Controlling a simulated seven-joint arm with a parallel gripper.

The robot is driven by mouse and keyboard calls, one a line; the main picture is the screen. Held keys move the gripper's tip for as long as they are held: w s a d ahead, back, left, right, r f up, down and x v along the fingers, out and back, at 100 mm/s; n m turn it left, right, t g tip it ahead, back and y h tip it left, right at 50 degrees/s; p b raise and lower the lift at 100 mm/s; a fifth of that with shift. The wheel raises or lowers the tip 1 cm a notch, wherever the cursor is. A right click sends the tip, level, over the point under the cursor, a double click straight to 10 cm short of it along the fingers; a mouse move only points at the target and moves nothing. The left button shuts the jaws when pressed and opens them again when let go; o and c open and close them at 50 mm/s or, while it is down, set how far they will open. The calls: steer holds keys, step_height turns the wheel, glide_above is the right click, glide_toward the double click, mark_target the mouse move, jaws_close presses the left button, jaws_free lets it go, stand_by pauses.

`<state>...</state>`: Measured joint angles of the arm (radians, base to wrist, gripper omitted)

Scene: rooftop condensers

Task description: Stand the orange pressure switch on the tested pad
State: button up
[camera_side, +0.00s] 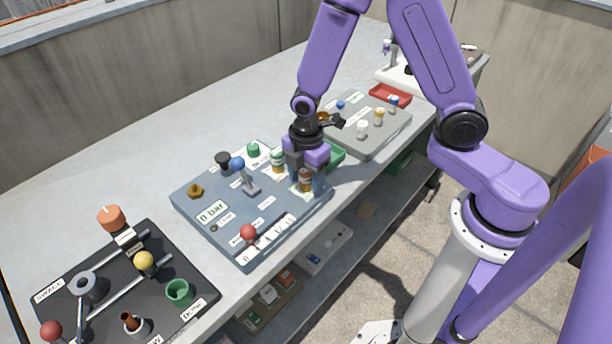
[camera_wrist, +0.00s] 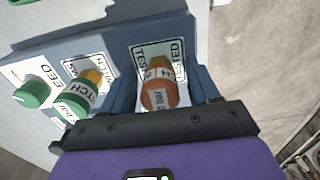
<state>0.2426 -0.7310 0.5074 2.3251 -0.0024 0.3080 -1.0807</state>
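The orange pressure switch (camera_side: 305,181), with a white label band, stands upright at the right part of the blue-grey panel. In the wrist view the orange switch (camera_wrist: 158,92) appears to stand on the white tested pad (camera_wrist: 141,52), whose lettering shows on both sides of it. My gripper (camera_side: 306,178) is lowered around the switch; in the wrist view one finger of my gripper (camera_wrist: 162,88) is on each side, with a visible gap to the switch. It is open. The green-labelled switch (camera_side: 278,160) stands just left, on its own pad; it also shows in the wrist view (camera_wrist: 76,101).
The blue-grey panel (camera_side: 215,222) also bears a blue-topped lever (camera_side: 239,165), a red ball knob (camera_side: 248,232), a black knob (camera_side: 223,159) and a green knob (camera_side: 253,150). A black swage board (camera_side: 70,270) lies left. A grey tray (camera_side: 372,140) with small bottles lies behind.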

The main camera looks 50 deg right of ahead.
step_height(320, 180, up, 12)
steer(key=shift+r, duration=0.15)
steer(key=s+d+r+m, duration=0.1)
steer(key=s+d+m, duration=0.1)
steer(key=s, duration=0.8)
steer(key=s+d+r+m, duration=0.2)
steer(key=s+m, duration=0.1)
steer(key=s, duration=0.7)
steer(key=shift+s+r, duration=0.15)
steer(key=shift+s, duration=0.2)
